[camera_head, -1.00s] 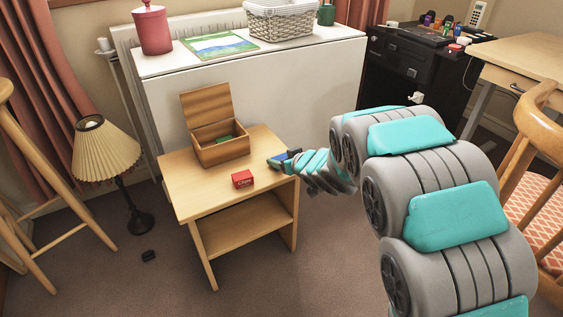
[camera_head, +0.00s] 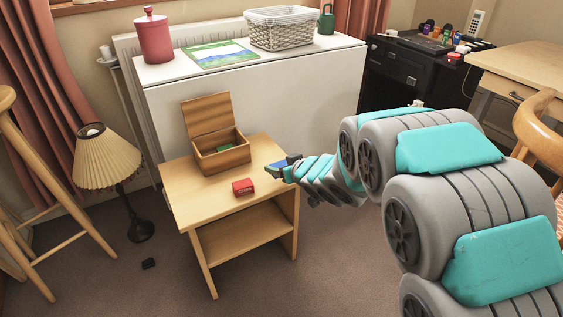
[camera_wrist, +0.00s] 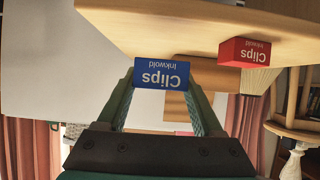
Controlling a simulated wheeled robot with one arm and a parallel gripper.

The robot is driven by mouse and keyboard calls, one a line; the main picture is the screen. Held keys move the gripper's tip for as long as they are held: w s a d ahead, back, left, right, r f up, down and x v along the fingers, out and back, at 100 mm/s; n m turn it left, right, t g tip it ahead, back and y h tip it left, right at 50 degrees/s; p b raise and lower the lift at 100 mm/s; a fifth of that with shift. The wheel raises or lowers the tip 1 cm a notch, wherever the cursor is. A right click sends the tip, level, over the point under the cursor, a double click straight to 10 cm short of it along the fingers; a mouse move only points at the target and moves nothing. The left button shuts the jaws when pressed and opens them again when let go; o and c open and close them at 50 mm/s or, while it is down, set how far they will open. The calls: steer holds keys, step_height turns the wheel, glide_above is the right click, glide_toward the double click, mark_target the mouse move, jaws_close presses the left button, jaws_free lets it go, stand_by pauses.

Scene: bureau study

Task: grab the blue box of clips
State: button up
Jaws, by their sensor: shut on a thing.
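The blue box of clips (camera_wrist: 162,73) is between the two fingers of my gripper (camera_wrist: 161,82) in the wrist view, with its lettering upside down. My gripper is shut on it. In the head view, my gripper (camera_head: 286,168) is at the right edge of the small wooden table (camera_head: 200,200), and a bit of the blue box (camera_head: 278,164) shows at its tip. I cannot tell whether the box touches the tabletop.
A red box of clips (camera_head: 243,187) lies on the table, left of my gripper. An open wooden box (camera_head: 222,158) with something green inside stands behind it. A lamp (camera_head: 106,160) and a stool (camera_head: 50,200) are left of the table.

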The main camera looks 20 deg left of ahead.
steer(key=s+d+r+b, duration=0.1)
steer(key=s+d, duration=0.2)
steer(key=s, duration=0.8)
steer(key=shift+s+b, duration=0.3)
